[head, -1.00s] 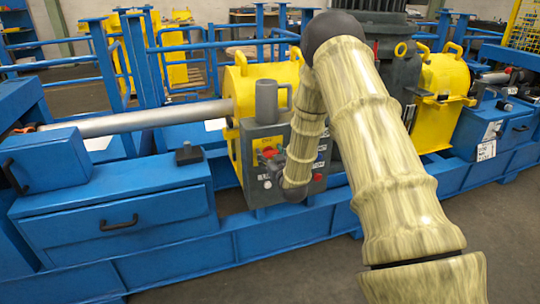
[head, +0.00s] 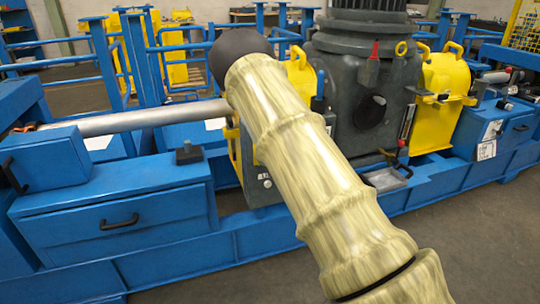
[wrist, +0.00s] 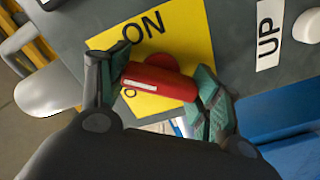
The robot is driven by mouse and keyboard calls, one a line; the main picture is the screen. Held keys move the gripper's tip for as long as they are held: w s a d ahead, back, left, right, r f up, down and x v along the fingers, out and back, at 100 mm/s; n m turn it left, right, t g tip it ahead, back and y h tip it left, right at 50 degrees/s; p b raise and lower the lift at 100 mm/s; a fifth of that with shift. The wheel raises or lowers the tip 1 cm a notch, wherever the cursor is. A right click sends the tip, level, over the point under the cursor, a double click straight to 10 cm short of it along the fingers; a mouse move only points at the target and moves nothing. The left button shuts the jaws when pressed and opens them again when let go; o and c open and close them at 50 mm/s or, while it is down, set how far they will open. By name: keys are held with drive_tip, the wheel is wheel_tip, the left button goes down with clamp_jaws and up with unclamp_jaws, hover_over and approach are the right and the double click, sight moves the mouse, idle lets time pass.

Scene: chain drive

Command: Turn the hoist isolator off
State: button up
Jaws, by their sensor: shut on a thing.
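The red isolator handle (wrist: 158,82) sits on a yellow plate (wrist: 185,25) in the wrist view. The plate reads ON above the handle, and an O of a partly hidden word shows below it. The handle lies across the plate, its right end a little lower in the picture. My gripper (wrist: 165,79) is shut on the handle, one green-padded finger at each end. In the head view my arm covers the gripper, the handle and most of the grey control box (head: 262,188).
An UP label (wrist: 268,35) and a pale round button (wrist: 308,26) are on the panel right of the plate. A grey rounded thing (wrist: 45,70) is close at left. In the head view a dark motor housing (head: 360,80) stands right of my arm.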

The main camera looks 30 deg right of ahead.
drive_tip(key=n, duration=0.2)
drive_tip(key=n+b, duration=0.1)
drive_tip(key=n, duration=0.1)
drive_tip(key=shift+f+n, duration=0.2)
drive_tip(key=shift+n, duration=0.1)
drive_tip(key=shift+n+b, duration=0.4)
drive_tip(key=shift+n, duration=1.1)
drive_tip(key=shift+s, duration=0.1)
drive_tip(key=o, duration=1)
drive_tip(key=shift+d, duration=0.1)
drive_tip(key=shift+r, duration=0.1)
drive_tip(key=v, duration=1.2)
